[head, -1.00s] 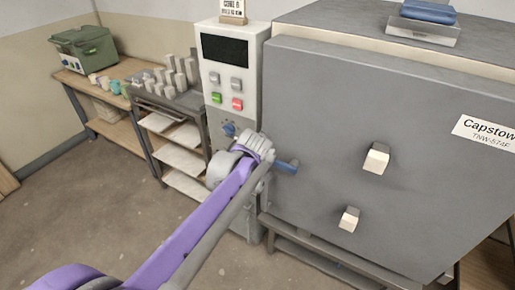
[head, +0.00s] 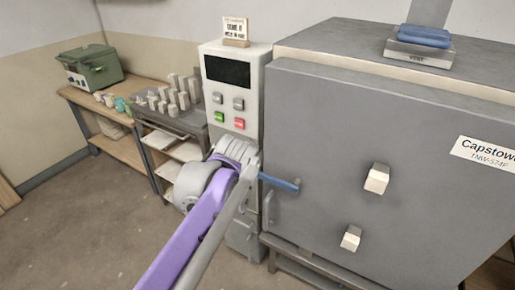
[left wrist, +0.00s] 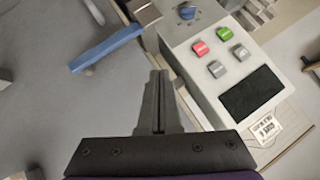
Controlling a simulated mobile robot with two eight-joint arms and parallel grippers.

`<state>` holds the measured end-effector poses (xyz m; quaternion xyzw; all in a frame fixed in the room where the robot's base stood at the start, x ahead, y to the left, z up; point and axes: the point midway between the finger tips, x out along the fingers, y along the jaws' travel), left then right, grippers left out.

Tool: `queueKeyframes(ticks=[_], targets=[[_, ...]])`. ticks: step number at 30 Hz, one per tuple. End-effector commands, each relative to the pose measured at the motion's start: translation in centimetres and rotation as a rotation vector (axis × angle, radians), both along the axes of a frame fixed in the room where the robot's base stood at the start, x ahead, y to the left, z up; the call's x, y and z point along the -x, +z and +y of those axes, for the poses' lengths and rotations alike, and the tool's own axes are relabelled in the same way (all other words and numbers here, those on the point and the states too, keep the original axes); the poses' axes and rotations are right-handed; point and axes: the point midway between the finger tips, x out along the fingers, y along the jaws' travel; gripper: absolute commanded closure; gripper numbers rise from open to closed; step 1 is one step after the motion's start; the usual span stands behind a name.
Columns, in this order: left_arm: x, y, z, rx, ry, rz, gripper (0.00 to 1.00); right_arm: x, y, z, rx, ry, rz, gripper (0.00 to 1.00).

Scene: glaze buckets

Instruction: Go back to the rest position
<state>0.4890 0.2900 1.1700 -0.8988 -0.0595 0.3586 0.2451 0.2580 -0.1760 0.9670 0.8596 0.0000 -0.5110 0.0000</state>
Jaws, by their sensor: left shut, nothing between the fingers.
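My left gripper (left wrist: 160,76) shows in the left wrist view, with its dark fingers shut together and nothing between them. In the head view my purple left arm reaches up from the bottom to the front of the control panel, and its wrist hides the fingers. The blue kiln handle (head: 279,183) lies just right of the wrist. In the left wrist view the blue handle (left wrist: 106,49) is left of the fingers, apart from them. My right gripper is in neither view.
The grey kiln (head: 330,140) fills the right side. The white control panel (head: 231,85) with coloured buttons stands beside it, close to my left wrist. A rack (head: 178,125) with grey posts and a wooden bench (head: 95,104) stand at the left. The floor (head: 70,235) at the lower left is clear.

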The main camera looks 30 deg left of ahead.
Motion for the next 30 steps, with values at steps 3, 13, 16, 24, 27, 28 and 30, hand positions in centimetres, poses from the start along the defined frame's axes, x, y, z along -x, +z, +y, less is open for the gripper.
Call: queueKeyframes(ticks=[3, 13, 16, 24, 27, 28, 30], targets=[[0.0, 0.0, 0.0, 0.0, 0.0, 0.0, 1.0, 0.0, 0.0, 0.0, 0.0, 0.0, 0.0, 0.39], [7.4, -6.4, -4.1, 0.17, 0.046, 0.084, 1.0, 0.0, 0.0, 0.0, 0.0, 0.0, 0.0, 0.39], [12.3, -10.7, -6.6, 0.276, 0.078, 0.148, 1.0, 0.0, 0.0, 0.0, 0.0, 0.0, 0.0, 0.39], [21.8, -19.1, -10.8, 0.463, 0.141, 0.284, 1.0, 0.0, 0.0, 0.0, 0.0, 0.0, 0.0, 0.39], [23.0, -20.2, -11.3, 0.486, 0.148, 0.303, 1.0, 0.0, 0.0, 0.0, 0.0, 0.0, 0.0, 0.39], [23.1, -20.3, -11.4, 0.489, 0.15, 0.306, 1.0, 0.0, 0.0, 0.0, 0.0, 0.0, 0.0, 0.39], [23.2, -20.4, -11.4, 0.492, 0.152, 0.309, 1.0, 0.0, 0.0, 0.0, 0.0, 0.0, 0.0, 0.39]])
